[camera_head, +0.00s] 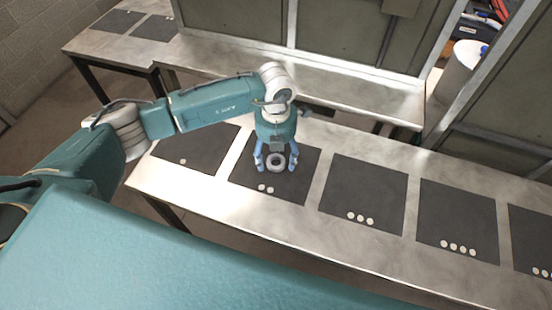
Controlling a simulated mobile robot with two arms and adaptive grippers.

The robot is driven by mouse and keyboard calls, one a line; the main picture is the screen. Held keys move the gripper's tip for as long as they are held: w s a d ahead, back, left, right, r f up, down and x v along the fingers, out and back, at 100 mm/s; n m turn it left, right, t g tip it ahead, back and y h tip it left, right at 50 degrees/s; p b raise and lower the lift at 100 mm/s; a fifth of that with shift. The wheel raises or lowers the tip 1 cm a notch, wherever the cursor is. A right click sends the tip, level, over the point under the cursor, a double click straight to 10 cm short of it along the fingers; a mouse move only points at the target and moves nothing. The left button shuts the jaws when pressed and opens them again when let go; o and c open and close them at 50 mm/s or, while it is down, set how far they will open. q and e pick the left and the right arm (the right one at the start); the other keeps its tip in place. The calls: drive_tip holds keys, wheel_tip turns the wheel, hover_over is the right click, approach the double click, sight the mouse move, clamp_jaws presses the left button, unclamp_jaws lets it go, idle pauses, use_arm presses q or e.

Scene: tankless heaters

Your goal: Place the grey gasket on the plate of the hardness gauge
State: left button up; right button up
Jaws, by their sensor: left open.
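A small grey ring, which looks like the gasket (269,162), is on or just above the dark mat with two white dots (303,181). My left gripper (276,165) points down over this mat, with its blue fingers open on either side of the ring. Whether the fingers touch the ring cannot be told. I cannot make out the hardness gauge or its plate in this view. My right gripper is not in view.
The long metal table (313,210) carries several dark mats marked with white dots. The one-dot mat (203,146) and three-dot mat (365,190) look empty. Tall grey panels (340,32) stand behind. A white cylinder (458,72) is at the upper right.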

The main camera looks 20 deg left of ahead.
use_arm(q)
drive_tip(key=shift+f, duration=0.45)
drive_tip(key=shift+c, duration=0.2)
drive_tip(key=c, duration=1.2)
drive_tip(key=shift+c, duration=0.4)
drive_tip(key=shift+r, duration=0.1)
